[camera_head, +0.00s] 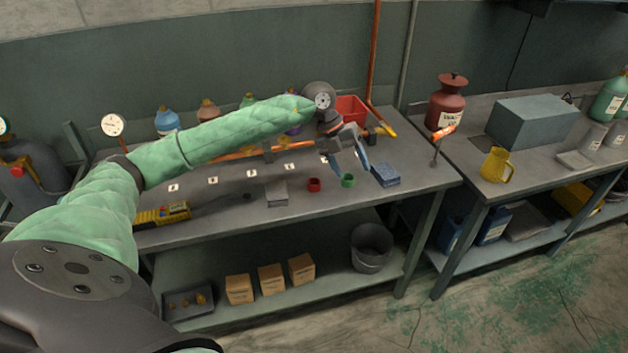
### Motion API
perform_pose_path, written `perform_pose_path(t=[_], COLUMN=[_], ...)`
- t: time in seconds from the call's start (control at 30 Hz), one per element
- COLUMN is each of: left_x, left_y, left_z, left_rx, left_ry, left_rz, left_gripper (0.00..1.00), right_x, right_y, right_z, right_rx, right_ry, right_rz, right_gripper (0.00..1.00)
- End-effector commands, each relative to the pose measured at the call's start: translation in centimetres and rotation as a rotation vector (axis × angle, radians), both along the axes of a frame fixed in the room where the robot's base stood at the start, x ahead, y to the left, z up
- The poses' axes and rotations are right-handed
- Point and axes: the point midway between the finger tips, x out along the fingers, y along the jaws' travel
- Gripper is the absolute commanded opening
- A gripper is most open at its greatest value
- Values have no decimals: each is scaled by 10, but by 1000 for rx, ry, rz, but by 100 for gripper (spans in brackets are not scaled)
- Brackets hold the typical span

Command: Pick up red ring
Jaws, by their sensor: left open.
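The red ring (314,185) sits on the grey workbench top, near the front edge. A green ring (347,180) stands just to its right. My left gripper (349,170) reaches in from the left over the bench. Its two blue-tipped fingers are spread apart and empty, above and around the green ring's position and to the right of the red ring. I cannot tell how high the fingertips are above the bench. My right gripper is not in view.
A grey block (277,193) lies left of the red ring, and a blue box (385,175) lies right of the green ring. A yellow tool (162,214) is at the bench's left. A red bin (351,108) and several bottles stand at the back. A second bench is at right.

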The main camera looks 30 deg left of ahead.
Motion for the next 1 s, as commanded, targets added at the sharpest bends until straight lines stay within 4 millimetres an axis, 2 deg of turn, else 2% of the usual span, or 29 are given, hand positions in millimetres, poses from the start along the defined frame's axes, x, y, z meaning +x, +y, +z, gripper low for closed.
perform_pose_path(t=[0.03,0.1,0.2,0.33,0.43,0.6,1.0], left_x=[6,12,16,16,14,12,12], left_y=[24,53,89,118,128,131,130], left_z=[-9,-21,-34,-41,-42,-43,-68], left_rx=[80,186,321,433,472,485,485], left_ry=[33,80,145,204,237,269,273], left_rz=[84,214,414,648,776,880,892], left_gripper=[64,64,64,64,64,64,64], right_x=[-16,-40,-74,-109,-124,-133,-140], right_y=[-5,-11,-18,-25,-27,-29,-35], right_z=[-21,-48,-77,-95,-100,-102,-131], right_rx=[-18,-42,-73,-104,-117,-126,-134], right_ry=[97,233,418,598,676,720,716], right_rz=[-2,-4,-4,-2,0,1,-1], right_gripper=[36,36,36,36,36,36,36])
